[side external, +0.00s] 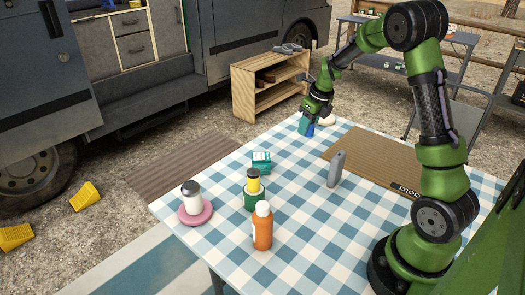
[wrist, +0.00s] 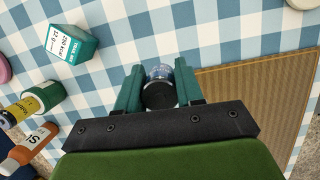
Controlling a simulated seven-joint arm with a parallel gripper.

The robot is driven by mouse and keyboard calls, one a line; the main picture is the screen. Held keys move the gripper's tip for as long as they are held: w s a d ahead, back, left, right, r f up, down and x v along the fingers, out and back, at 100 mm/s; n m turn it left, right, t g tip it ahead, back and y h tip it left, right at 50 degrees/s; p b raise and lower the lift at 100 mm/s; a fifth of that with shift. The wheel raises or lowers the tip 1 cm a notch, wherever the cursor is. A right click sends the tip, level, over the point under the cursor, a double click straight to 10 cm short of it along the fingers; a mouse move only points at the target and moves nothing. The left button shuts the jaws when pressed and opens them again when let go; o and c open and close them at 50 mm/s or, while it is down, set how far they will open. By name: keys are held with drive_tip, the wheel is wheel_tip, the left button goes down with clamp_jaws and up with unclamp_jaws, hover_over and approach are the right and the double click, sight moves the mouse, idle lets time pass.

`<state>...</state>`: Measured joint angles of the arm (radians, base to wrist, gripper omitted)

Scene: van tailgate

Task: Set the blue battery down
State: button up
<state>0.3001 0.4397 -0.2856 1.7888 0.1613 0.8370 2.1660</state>
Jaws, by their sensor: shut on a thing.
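My gripper (wrist: 159,92) is shut on the blue battery (wrist: 159,73), a short cylinder with a dark end, seen between the two green fingers in the wrist view. In the side view my gripper (side external: 307,130) is at the far end of the checked table (side external: 215,215), with the battery (side external: 311,130) a small blue patch by the fingers. I cannot tell whether the battery touches the tabletop or is a little above it.
A teal box (side external: 261,162), a yellow-topped item on a green base (side external: 254,190), an orange bottle (side external: 262,228) and a shaker on a pink dish (side external: 194,220) stand nearer. Clear cloth surrounds my gripper.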

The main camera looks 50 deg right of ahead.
drive_tip(key=s+f, duration=0.1)
drive_tip(key=s, duration=0.1)
drive_tip(key=s+a+f+n, duration=0.1)
drive_tip(key=s, duration=0.2)
drive_tip(key=s+a+f+n, duration=0.1)
drive_tip(key=s+f, duration=0.1)
drive_tip(key=shift+s+a+y, duration=0.15)
drive_tip(key=shift+a+y, duration=0.1)
drive_tip(key=shift+y, duration=0.05)
drive_tip(key=shift+w+d, duration=0.2)
hover_over(294, 142)
drive_tip(key=s, duration=0.1)
drive_tip(key=shift+s+f+n, duration=0.15)
drive_tip(key=shift+f+n, duration=0.15)
drive_tip(key=shift+f, duration=0.45)
drive_tip(key=shift+d+f, duration=0.1)
drive_tip(key=shift+f, duration=1.65)
drive_tip(key=o, duration=1.1)
drive_tip(key=shift+f, duration=0.15)
